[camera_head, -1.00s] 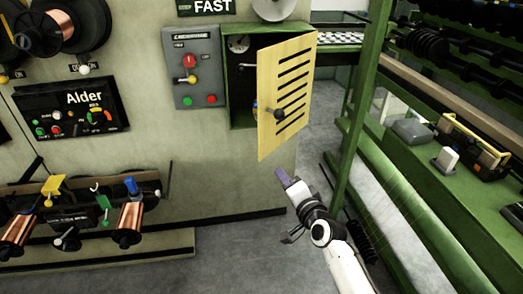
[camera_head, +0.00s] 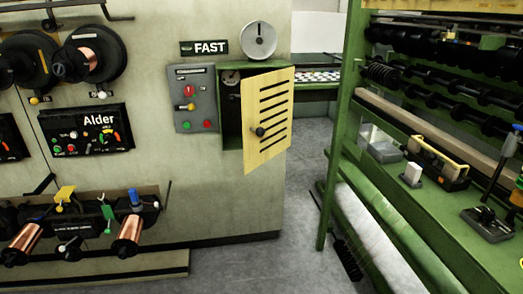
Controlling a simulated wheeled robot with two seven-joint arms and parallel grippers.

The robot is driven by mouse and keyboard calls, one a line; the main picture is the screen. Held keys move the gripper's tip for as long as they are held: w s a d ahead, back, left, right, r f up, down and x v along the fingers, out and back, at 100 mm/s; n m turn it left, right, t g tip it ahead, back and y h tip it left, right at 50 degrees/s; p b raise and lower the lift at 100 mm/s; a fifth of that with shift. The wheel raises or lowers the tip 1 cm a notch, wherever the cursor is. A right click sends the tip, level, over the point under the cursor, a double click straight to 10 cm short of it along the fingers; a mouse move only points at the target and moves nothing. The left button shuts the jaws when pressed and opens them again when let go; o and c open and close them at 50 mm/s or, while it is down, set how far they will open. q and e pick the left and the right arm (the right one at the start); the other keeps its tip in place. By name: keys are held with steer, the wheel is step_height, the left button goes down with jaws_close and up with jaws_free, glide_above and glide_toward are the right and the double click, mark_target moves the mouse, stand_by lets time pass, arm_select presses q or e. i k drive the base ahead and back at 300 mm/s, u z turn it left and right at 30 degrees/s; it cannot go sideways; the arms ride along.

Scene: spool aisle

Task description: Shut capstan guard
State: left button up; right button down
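The capstan guard (camera_head: 275,105) is a yellow slotted door with a dark round knob (camera_head: 260,132). It stands open, swung out to the right from a green-framed box (camera_head: 231,137) on the grey machine wall. Part of the box's inside shows to the left of the door, with a round fitting (camera_head: 231,77) near its top. Neither of my grippers is in view.
A grey control panel (camera_head: 195,98) with buttons is left of the box. A green rack (camera_head: 345,130) with rollers and shelf items stands at the right. Copper spools (camera_head: 128,235) stick out at lower left.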

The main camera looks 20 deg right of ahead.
mark_target(267, 99)
steer(key=u, duration=0.25)
steer(key=i, duration=1.05)
steer(key=z, duration=0.2)
